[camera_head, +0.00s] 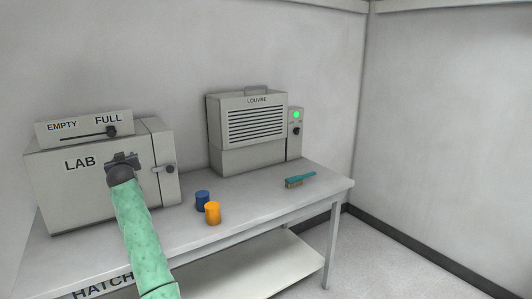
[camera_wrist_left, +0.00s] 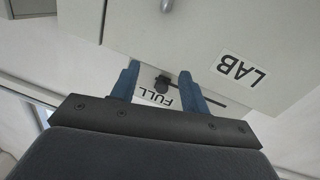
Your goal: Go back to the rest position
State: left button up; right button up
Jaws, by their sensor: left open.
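My left gripper (camera_head: 122,158) is in front of the grey LAB box (camera_head: 60,195) at the left of the table. In the left wrist view my left gripper (camera_wrist_left: 159,72) has its two blue fingers apart with nothing held between them. Beyond them are the slider knob (camera_wrist_left: 162,84) and the FULL label, seen upside down. Whether the fingers touch the box cannot be told. In the head view the slider knob (camera_head: 111,131) sits at the FULL end of the EMPTY–FULL panel (camera_head: 60,138). My right gripper is not in view.
A LOUVRE unit (camera_head: 240,160) with a lit green lamp (camera_head: 296,115) stands at the back of the table (camera_head: 250,207). A blue cup (camera_head: 203,200), an orange cup (camera_head: 213,213) and a teal-handled brush (camera_head: 300,180) are on the tabletop. Open floor lies to the right.

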pick_arm(q)
jog(key=s+d+m+g+h, duration=0.1)
jog(key=s+d+h, duration=0.15)
jog(key=d, duration=0.35)
jog(key=s+d+m+h, duration=0.2)
jog(key=s+d, duration=0.2)
jog(key=d, duration=0.1)
jog(key=s+d+f+m+g+h, duration=0.1)
jog(key=s+d+f+g, duration=0.1)
jog(key=s+d+f, duration=0.6)
jog(key=s+d+f+m+g+h, duration=0.15)
jog(key=s+d+f, duration=0.3)
jog(key=f, duration=0.45)
jog(key=s+d+f+m+g+h, duration=0.1)
jog(key=s+d+f+m+g, duration=0.1)
jog(key=s+d+f, duration=0.45)
jog(key=s+d+f+g, duration=0.2)
jog(key=s+f, duration=0.8)
jog(key=s, duration=0.3)
jog(key=s+d+f+m+g, duration=0.1)
jog(key=s+d+f+g, duration=0.1)
jog(key=s+f, duration=0.9)
jog(key=s+d+f+g+h, duration=0.1)
jog(key=s+f+g, duration=0.3)
jog(key=s+f, duration=0.7)
jog(key=s+d, duration=0.1)
jog(key=s, duration=0.5)
jog(key=shift+s+d+f+m, duration=0.25)
jog(key=shift+d+m, duration=0.1)
